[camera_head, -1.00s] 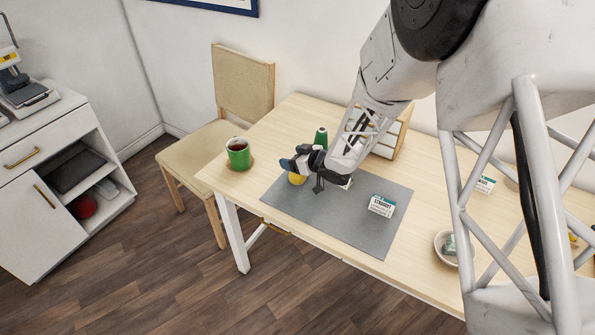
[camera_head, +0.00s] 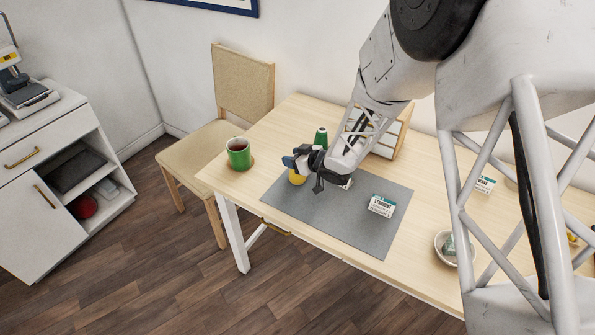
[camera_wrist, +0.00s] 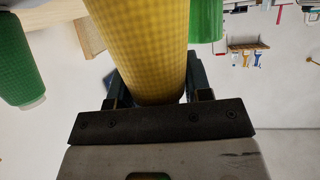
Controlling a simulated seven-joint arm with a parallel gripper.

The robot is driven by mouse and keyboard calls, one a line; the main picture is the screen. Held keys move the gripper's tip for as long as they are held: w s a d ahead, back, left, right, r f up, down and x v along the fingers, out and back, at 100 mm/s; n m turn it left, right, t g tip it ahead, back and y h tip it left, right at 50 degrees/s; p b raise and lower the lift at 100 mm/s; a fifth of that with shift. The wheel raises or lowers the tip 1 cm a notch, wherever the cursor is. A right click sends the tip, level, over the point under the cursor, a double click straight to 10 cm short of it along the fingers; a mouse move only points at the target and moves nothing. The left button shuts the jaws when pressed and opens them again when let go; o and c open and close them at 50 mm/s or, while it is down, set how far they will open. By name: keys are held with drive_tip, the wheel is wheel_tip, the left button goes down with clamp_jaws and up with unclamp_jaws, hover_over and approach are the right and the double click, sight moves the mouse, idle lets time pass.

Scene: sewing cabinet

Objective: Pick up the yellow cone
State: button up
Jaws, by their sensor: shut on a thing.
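The yellow cone (camera_wrist: 145,50) is between the two fingers of my gripper (camera_wrist: 155,95) in the wrist view, which is shut on it. In the head view, my gripper (camera_head: 298,165) is over the left part of the grey mat (camera_head: 350,215), and the yellow cone (camera_head: 297,178) shows just below it. Most of the cone is hidden by my gripper there, and I cannot tell whether its base touches the mat.
A green cone (camera_head: 321,137) stands close behind my gripper. A green mug (camera_head: 239,154) is on the table to the left. A small labelled box (camera_head: 382,206) lies on the mat, and a white bowl (camera_head: 447,248) is further right. The mat's front is clear.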

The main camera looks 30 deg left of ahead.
idle(0.3)
drive_tip(key=shift+r, duration=0.8)
wheel_tip(320, 180, up, 2)
drive_tip(key=shift+r, duration=0.1)
drive_tip(key=s+d+r, duration=0.1)
drive_tip(key=s+d, duration=1)
drive_tip(key=shift+s+d, duration=0.15)
drive_tip(key=shift+r, duration=0.1)
